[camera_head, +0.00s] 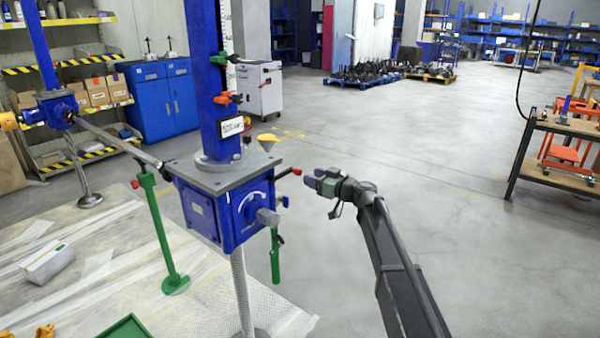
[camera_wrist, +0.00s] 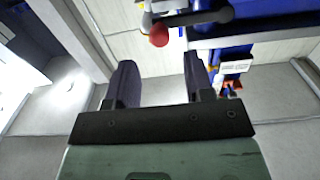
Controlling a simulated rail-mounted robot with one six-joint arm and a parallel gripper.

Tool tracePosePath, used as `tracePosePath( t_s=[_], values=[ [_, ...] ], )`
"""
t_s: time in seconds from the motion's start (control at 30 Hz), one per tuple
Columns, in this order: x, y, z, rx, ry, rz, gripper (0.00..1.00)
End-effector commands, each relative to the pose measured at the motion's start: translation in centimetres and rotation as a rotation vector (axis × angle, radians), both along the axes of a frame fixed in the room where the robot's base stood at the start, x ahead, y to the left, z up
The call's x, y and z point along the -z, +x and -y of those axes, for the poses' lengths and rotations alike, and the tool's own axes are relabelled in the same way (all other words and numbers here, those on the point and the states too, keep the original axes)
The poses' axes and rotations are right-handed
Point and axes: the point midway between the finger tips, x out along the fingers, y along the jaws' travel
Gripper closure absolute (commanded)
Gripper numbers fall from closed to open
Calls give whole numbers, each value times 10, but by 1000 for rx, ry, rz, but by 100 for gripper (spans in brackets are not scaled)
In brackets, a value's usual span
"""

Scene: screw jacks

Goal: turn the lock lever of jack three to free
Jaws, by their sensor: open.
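A jack with a blue gearbox (camera_head: 230,212) under a grey top plate stands left of centre in the head view. A dark lever with a red knob (camera_head: 296,171) sticks out from its right side. My gripper (camera_head: 308,178) is open and empty just right of the knob. In the wrist view the red knob (camera_wrist: 159,37) lies ahead of the gap between the dark fingers of my gripper (camera_wrist: 160,65), with its dark arm (camera_wrist: 196,18) running right. The knob appears beyond the fingertips, not between them. The jack's number cannot be read clearly.
A green hanging handle (camera_head: 275,258) is below the gearbox, and a green post (camera_head: 160,230) stands left. A shaft (camera_head: 115,138) runs to another blue gearbox (camera_head: 58,108). Floor to the right is clear.

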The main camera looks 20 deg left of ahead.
Motion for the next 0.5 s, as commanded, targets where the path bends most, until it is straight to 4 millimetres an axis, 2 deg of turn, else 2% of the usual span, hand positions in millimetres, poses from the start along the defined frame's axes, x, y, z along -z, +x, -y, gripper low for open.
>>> tracePosePath(
  t_s=[0.1,0.23,0.33,0.5],
  values=[
    [0,11,-29,-2,0,0,52],
    [0,17,-51,-2,0,-1,52],
    [0,19,-58,-1,-1,-1,52],
    [0,18,-59,0,-1,-1,52]
  ],
)
